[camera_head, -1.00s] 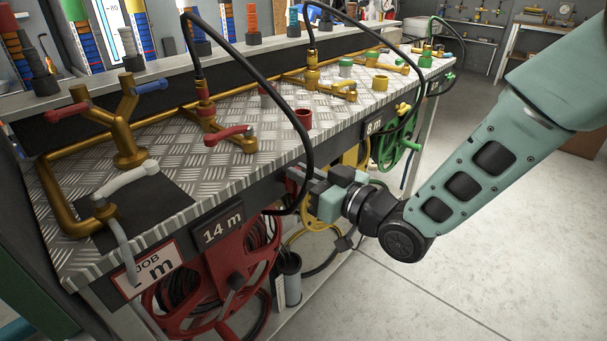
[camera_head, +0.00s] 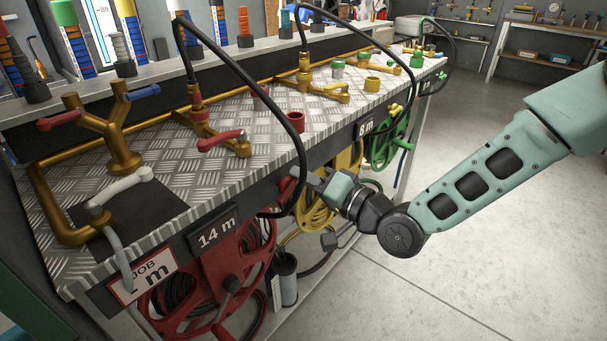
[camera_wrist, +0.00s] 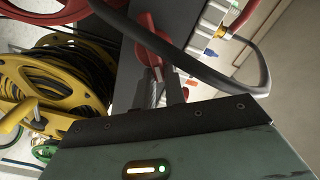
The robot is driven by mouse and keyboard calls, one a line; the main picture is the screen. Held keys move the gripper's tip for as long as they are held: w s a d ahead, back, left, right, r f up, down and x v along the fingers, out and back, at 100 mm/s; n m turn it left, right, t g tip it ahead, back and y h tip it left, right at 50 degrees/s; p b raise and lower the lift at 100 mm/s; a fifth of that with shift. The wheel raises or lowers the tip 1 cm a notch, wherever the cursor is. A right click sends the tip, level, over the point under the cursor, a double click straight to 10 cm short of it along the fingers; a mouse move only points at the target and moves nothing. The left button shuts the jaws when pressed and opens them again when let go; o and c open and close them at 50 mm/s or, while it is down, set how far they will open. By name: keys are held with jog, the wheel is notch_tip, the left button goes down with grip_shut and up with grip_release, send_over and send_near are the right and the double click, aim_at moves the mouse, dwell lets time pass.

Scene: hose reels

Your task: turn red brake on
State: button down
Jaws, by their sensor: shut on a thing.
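The red brake (camera_head: 286,188) is a small red lever at the front of the bench, just above the red hose reel (camera_head: 238,283). It also shows in the wrist view (camera_wrist: 149,53), running down between the dark fingers. My gripper (camera_head: 304,180) is at the bench's front edge, shut on the lever. In the wrist view my gripper (camera_wrist: 157,92) has one finger on each side of the red lever's end. The lever's base is partly hidden by the black hose and my gripper in the head view.
A black hose (camera_head: 299,125) loops down close beside my gripper. A yellow reel (camera_wrist: 75,85) and a green reel (camera_head: 388,145) hang further along the bench. Red-handled valves stand on the metal bench top (camera_head: 262,170). The floor at right is open.

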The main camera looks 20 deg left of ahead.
jog(key=shift+s+f+m, duration=0.1)
jog(key=shift+f+m, duration=0.25)
jog(key=shift+m, duration=0.7)
jog(key=shift+w+f+m, duration=0.1)
jog(key=shift+f+m, duration=0.2)
jog(key=shift+m, duration=0.8)
jog(key=shift+s+f+m, duration=0.1)
jog(key=shift+f+m, duration=0.25)
jog(key=shift+m, duration=0.7)
jog(key=c, duration=1.5)
grip_release()
jog(key=shift+o, duration=0.2)
jog(key=shift+d+r, duration=0.1)
jog(key=shift+r, duration=0.05)
jog(key=v, duration=1.7)
jog(key=shift+d, duration=0.15)
